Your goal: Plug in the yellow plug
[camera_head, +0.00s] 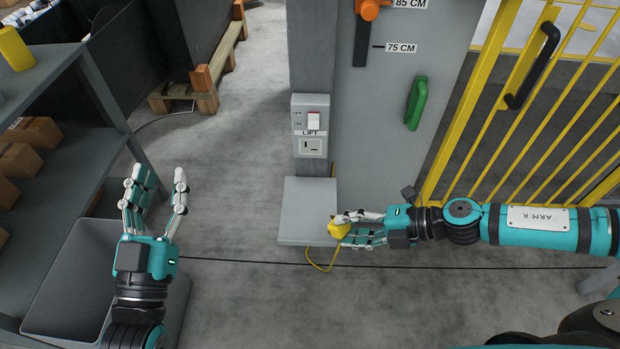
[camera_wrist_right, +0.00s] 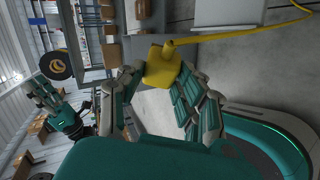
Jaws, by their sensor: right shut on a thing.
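The yellow plug (camera_head: 339,229) is held between the fingertips of my right gripper (camera_head: 350,230), beside the right edge of the grey box. In the right wrist view the yellow plug (camera_wrist_right: 162,66) sits between the fingers of my right gripper (camera_wrist_right: 160,85), with its yellow cable running off to the upper right. The socket (camera_head: 312,146) is on the grey post, below the lift switch (camera_head: 313,121), above and left of the plug. My left gripper (camera_head: 158,188) is open and empty at the left, its fingers pointing up.
A grey box (camera_head: 300,210) stands at the foot of the post. A dark cable (camera_head: 235,262) crosses the floor. A shelf with boxes (camera_head: 35,180) and a grey bin (camera_head: 85,280) stand at the left. A yellow gate (camera_head: 530,110) stands at the right. The floor between my grippers is mostly clear.

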